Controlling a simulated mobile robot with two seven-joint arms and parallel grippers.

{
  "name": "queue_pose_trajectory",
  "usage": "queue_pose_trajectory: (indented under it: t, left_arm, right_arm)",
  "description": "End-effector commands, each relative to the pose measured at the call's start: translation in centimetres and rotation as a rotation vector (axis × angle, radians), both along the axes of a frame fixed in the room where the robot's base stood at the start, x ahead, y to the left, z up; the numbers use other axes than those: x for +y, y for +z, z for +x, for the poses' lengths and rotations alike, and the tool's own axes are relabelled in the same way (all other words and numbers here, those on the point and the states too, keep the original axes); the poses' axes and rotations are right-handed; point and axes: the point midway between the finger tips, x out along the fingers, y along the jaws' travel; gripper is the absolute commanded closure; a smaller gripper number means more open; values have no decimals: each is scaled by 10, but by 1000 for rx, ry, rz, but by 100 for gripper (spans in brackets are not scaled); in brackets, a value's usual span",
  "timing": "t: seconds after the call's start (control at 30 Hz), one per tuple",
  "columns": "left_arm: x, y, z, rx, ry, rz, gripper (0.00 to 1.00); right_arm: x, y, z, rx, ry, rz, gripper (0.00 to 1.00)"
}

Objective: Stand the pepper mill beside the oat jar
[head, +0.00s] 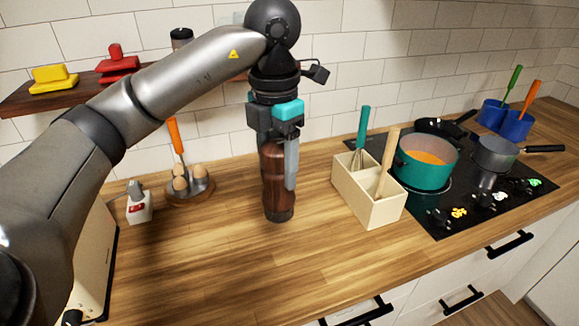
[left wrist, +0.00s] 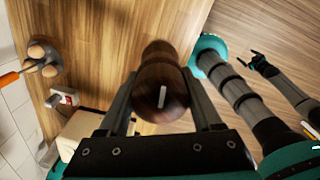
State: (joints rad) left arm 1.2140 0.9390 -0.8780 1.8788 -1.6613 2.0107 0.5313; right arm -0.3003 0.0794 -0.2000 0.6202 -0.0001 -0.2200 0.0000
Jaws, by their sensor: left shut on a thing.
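The pepper mill (head: 276,180) is dark brown wood and upright at the middle of the counter. My left gripper (head: 279,150) is shut on its upper part from above. I cannot tell whether the mill's base touches the counter. In the left wrist view the mill's round top (left wrist: 162,88) shows between the fingers. A jar with a dark lid (head: 181,35) stands at the shelf, partly hidden by my left arm. I cannot tell whether it is the oat jar. My right gripper (left wrist: 257,61) shows small in the left wrist view, fingers apart and empty.
A cream utensil box (head: 368,208) stands right of the mill, beside the hob with a teal pot (head: 425,172). Left of the mill are an egg holder (head: 190,192) and a small white-and-red item (head: 138,206). The counter in front of the mill is clear.

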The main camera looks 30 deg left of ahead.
Motion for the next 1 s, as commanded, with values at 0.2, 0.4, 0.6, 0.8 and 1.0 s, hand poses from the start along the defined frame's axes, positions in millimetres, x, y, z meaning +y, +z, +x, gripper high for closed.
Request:
queue_pose_trajectory:
  t: [0.2, 0.4, 0.6, 0.8, 1.0]
  left_arm:
    - [0, 6, 0, -2, -1, -2, 100]
    - [-4, -3, -1, -2, -111, 2, 100]
    - [-13, -23, -5, -1, -413, 8, 100]
    - [-24, -44, -10, 0, -761, 14, 100]
    - [-34, -65, -15, 3, -1109, 18, 100]
  right_arm:
    - [0, 1, 0, 0, 0, 0, 0]
    - [0, -4, 0, 0, 0, 0, 0]
    - [0, -15, 0, 0, 0, 0, 0]
    - [0, -26, 0, 0, 0, 0, 0]
    - [0, -37, 0, 0, 0, 0, 0]
